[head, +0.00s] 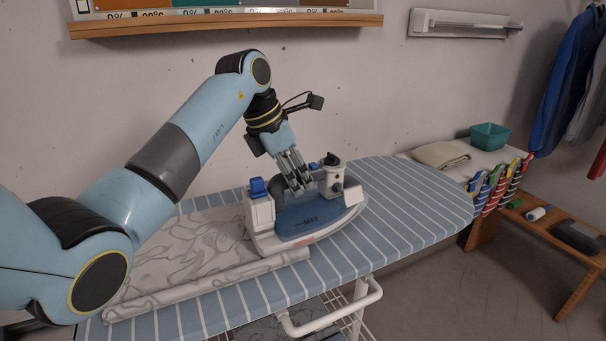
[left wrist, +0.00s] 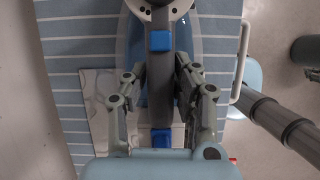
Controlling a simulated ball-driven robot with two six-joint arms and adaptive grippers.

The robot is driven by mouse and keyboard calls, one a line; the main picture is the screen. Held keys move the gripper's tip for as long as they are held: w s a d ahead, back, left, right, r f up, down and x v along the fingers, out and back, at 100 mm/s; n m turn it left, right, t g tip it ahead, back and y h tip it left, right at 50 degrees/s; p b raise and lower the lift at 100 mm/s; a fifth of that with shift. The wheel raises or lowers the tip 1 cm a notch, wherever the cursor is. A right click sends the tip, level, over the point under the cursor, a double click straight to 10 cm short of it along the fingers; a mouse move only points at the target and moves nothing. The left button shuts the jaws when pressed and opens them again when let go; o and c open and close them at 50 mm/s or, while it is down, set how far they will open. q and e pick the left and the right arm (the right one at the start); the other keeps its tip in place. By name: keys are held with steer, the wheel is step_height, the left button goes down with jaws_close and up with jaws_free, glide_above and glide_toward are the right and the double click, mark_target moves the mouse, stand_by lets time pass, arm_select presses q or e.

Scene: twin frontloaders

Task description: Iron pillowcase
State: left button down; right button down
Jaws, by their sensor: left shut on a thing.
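The pillowcase (head: 190,250), white with a grey marbled pattern, lies flat on the blue striped ironing board (head: 420,205). The iron (head: 310,218), blue and white, stands flat at the pillowcase's right end, its tip pointing right past the edge. My left gripper (head: 297,182) comes down from above and is shut on the iron's handle, which the fingers partly hide. In the left wrist view the fingers sit on either side of the dark handle (left wrist: 160,85), with the pillowcase (left wrist: 100,110) beside the iron. My right gripper is in neither view.
Clothes (head: 575,80) hang at the far right. The board's right end is clear. A white rail (head: 330,315) juts out at the board's front.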

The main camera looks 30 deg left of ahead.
mark_target(251, 187)
arm_select(q)
steer(key=shift+s+a+r+p, duration=0.1)
steer(key=shift+s+a+p, duration=0.25)
steer(key=shift+s+a, duration=0.3)
steer(key=shift+s+a+p, duration=0.35)
steer(key=shift+s+a, duration=0.3)
steer(key=shift+s, duration=0.3)
steer(key=shift+s+a+p, duration=0.35)
steer(key=shift+s+a, duration=0.3)
steer(key=shift+s, duration=0.3)
steer(key=shift+s+a+p, duration=0.35)
steer(key=shift+s+a, duration=0.3)
steer(key=shift+s, duration=0.3)
steer(key=s+a+p, duration=1)
steer(key=s+a, duration=0.3)
steer(key=s, duration=0.5)
steer(key=shift+a+f, duration=0.2)
steer(key=shift+a, duration=0.15)
steer(key=shift+s, duration=0.1)
steer(key=shift+r, duration=0.1)
